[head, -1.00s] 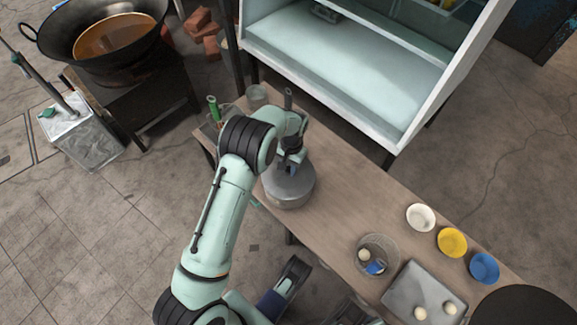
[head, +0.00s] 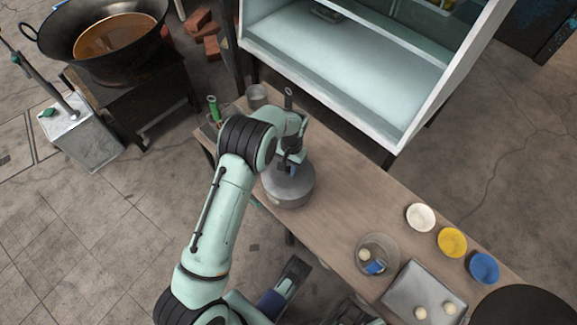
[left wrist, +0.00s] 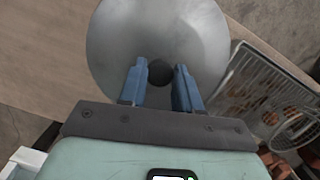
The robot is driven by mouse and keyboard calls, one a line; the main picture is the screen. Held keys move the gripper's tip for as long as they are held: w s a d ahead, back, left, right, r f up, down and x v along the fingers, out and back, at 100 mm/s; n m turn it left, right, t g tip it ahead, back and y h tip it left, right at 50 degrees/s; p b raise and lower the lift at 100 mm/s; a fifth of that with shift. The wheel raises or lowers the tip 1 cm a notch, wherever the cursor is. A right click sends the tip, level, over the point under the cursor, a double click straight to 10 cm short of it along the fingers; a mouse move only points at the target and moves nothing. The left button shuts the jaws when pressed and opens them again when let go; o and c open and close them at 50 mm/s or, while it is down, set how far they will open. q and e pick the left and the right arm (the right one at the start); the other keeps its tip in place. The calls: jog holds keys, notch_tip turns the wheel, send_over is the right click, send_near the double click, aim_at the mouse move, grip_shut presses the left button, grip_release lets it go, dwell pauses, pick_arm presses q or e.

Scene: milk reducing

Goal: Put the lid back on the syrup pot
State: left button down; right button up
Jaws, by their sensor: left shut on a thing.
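The syrup pot (head: 290,200) is a round grey metal vessel on the wooden table, below my left gripper. The grey lid (left wrist: 190,35) fills the top of the left wrist view as a smooth disc with a dark knob (left wrist: 160,72). My left gripper (head: 290,168) is over the pot, with its blue fingers (left wrist: 160,84) on both sides of the knob, shut on it. The lid is at the pot's top in the head view; whether it rests fully on the rim cannot be told. My right gripper is not identifiable.
White (head: 420,217), yellow (head: 452,242) and blue (head: 484,268) bowls stand at the table's right. A glass bowl (head: 378,247) and a metal tray (head: 400,300) with pale balls are nearer. A white cabinet (head: 330,75) stands behind. A wok (head: 70,40) is far left.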

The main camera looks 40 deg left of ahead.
pick_arm(q)
jog(key=shift+f, duration=0.1)
dwell(0.6)
jog(key=shift+c, duration=1.1)
grip_release()
jog(key=shift+r+p, duration=2)
jog(key=shift+r, duration=1.55)
grip_shut()
